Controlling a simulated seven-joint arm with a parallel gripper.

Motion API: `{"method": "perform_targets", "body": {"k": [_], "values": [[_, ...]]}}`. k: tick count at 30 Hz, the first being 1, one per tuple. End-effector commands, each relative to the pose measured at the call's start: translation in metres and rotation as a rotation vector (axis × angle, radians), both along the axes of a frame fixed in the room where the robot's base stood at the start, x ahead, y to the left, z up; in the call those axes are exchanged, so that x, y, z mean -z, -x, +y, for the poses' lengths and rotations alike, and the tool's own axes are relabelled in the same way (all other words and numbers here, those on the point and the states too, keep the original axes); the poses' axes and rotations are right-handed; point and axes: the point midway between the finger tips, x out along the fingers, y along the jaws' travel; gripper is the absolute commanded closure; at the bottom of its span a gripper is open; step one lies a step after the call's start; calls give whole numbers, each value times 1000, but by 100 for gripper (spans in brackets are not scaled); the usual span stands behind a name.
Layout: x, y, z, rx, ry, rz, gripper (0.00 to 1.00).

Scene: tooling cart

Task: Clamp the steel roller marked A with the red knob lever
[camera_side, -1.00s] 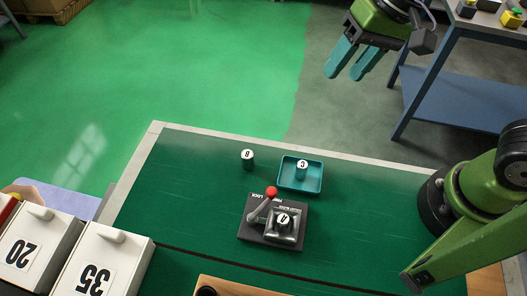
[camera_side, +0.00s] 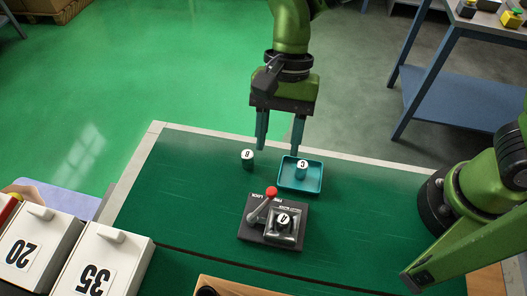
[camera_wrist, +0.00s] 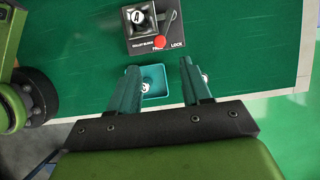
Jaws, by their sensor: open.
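The steel roller marked A (camera_side: 283,221) stands upright in the dark collet block (camera_side: 258,233) on the green cart top. The lever with the red knob (camera_side: 271,191) sits on the left of the block, its knob toward the back by the printed label. In the wrist view the red knob (camera_wrist: 159,42) and roller A (camera_wrist: 137,16) show at the top. My gripper (camera_side: 279,149) is open and empty, pointing down above the back of the cart, behind the block. Its teal fingers (camera_wrist: 160,75) are spread in the wrist view. Whether the roller is gripped I cannot tell.
Roller B (camera_side: 248,160) stands on the cart top left of the teal tray (camera_side: 313,188), which holds roller C (camera_side: 302,168). White boxes marked 20 (camera_side: 35,241) and 35 (camera_side: 112,261) stand at the front left. The cart top right of the block is clear.

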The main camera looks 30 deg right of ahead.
Motion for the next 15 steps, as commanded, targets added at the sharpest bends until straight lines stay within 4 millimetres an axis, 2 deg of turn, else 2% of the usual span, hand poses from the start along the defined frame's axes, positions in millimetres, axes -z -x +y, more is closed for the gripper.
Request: {"method": "perform_targets", "body": {"k": [1, 6, 12, 15], "values": [[12, 5, 3, -4, 4, 4, 52], [46, 14, 13, -3, 4, 2, 52], [74, 22, 21, -2, 2, 2, 52], [82, 25, 24, -2, 2, 2, 52]]}}
